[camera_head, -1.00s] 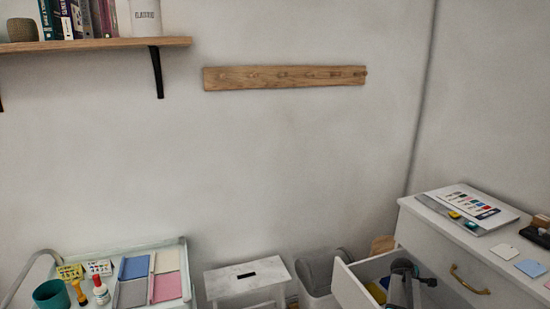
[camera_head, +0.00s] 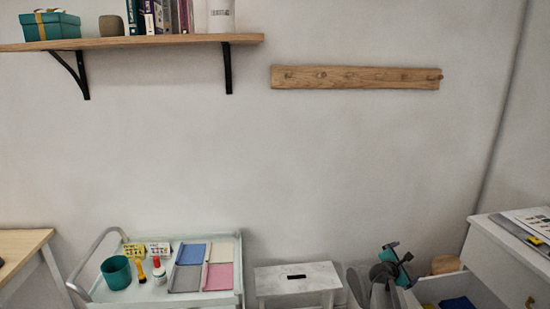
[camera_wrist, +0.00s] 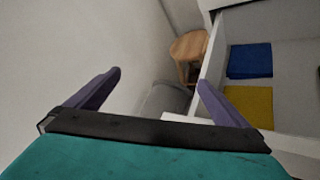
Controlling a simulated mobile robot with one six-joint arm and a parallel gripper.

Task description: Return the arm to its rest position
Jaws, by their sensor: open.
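My gripper (camera_wrist: 158,84) is open in the wrist view, with its two purple fingers spread and nothing between them. My arm (camera_head: 380,283) shows at the lower right of the head view, just left of the open drawer. The drawer (camera_wrist: 212,62) is pulled out of the white cabinet (camera_head: 503,252). A blue folded piece (camera_wrist: 250,60) and a yellow one (camera_wrist: 248,106) lie inside it. From the wrist camera, the drawer is beyond and right of my fingers. Much of the drawer is cut off in the head view.
A white trolley (camera_head: 212,302) holds a teal cup, small bottles and coloured pieces. A white stool (camera_head: 297,280) stands between trolley and arm. A wooden stool (camera_wrist: 188,47) is beside the drawer. A shelf (camera_head: 150,43) and peg rail (camera_head: 355,78) are on the wall.

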